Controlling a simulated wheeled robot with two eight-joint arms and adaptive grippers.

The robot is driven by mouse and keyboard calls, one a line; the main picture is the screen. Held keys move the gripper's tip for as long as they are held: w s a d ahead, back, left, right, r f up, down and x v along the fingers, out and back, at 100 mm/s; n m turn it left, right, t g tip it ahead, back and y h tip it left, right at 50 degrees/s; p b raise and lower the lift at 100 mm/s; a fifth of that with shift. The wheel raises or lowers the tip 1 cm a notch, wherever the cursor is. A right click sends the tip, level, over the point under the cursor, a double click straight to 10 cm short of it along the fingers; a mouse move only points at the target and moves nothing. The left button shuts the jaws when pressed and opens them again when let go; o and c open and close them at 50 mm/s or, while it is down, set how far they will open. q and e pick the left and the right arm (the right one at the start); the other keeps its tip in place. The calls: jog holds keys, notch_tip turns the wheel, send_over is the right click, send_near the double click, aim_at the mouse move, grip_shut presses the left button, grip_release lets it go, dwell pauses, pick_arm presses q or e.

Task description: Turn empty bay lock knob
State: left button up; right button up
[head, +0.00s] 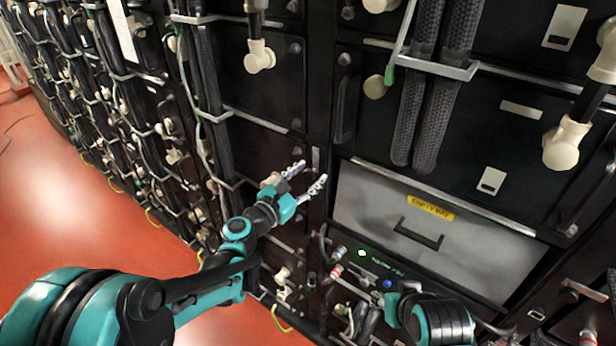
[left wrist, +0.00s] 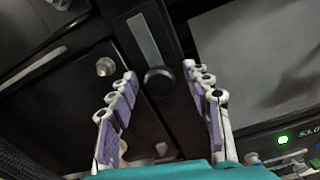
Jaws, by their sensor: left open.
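The empty bay has a grey front panel (head: 375,200) with a yellow label (head: 430,207) and a dark handle (head: 418,235). In the left wrist view, a round black knob (left wrist: 158,82) sits on the dark post below a grey strip. My left gripper (head: 311,174) is open, beside the panel's upper left corner. In the left wrist view its fingers (left wrist: 166,103) spread to either side of the knob, with nothing held. I cannot tell whether they touch it. In the head view I cannot make out the knob. No right gripper fingers show.
Dark battery modules with cream connectors (head: 560,145) and thick black cables (head: 428,100) surround the bay. A green light (head: 361,253) and a blue button (head: 387,284) sit below the panel. Part of my right arm (head: 442,322) is low in front. Open red floor (head: 60,180) lies left.

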pick_arm(q)
grip_shut()
jog(key=shift+m, duration=0.4)
jog(key=m, duration=0.8)
jog(key=shift+b, duration=0.35)
jog(key=m, duration=0.5)
jog(key=shift+m, duration=2)
